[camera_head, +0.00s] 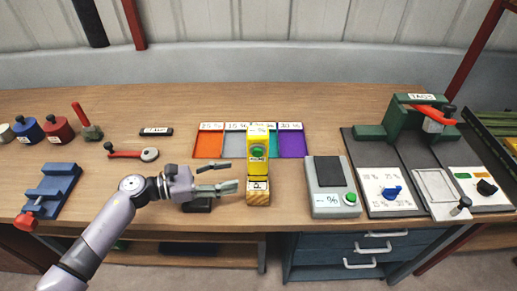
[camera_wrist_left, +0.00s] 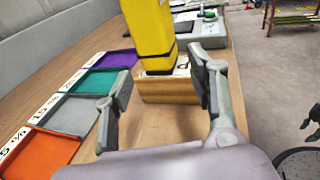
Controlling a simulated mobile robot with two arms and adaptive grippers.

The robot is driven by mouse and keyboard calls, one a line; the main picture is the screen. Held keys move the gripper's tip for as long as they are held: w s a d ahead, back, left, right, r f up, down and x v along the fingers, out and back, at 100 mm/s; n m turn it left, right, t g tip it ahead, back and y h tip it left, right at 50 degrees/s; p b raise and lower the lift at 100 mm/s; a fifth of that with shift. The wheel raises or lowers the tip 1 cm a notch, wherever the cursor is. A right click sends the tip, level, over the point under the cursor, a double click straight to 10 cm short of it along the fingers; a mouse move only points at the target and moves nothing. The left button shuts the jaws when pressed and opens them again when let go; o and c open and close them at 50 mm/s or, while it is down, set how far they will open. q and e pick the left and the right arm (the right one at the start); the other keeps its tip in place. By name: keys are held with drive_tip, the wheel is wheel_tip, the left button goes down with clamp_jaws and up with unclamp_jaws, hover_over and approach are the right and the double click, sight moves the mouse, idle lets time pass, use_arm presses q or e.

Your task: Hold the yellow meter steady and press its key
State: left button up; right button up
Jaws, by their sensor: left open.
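The yellow meter (camera_head: 258,168) stands upright on a small wooden block (camera_head: 258,199) near the front edge of the bench. Its green key (camera_head: 257,152) faces the front. My left gripper (camera_head: 222,176) is open and empty just left of the meter, with its fingers pointing at it. In the left wrist view the meter (camera_wrist_left: 150,28) and the wooden block (camera_wrist_left: 168,91) stand ahead, beyond the gap between the open fingers (camera_wrist_left: 160,92). The fingers appear clear of the meter. The key is not visible in that view. My right gripper does not show in the head view.
Orange (camera_head: 208,145), grey, teal and purple (camera_head: 292,145) trays lie behind the meter. A grey device with a green button (camera_head: 349,198) stands close to its right. A blue clamp (camera_head: 50,188) and a red-handled tool (camera_head: 130,154) lie to the left. Drawers are below.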

sight(254, 171)
use_arm(q)
drive_tip(key=x, duration=0.4)
drive_tip(key=shift+w+d+p, duration=0.15)
drive_tip(key=shift+p, duration=0.2)
drive_tip(key=b+x, duration=0.1)
drive_tip(key=x, duration=0.1)
drive_tip(key=shift+w+d+f+b, duration=0.1)
drive_tip(key=shift+d+f+b, duration=0.1)
drive_tip(key=shift+d+b, duration=0.2)
drive_tip(key=shift+w+d, duration=0.1)
drive_tip(key=shift+d, duration=0.2)
drive_tip(key=shift+c, duration=0.2)
drive_tip(key=c, duration=0.6)
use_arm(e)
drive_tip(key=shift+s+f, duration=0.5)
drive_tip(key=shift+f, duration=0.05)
use_arm(q)
drive_tip(key=shift+c, duration=0.2)
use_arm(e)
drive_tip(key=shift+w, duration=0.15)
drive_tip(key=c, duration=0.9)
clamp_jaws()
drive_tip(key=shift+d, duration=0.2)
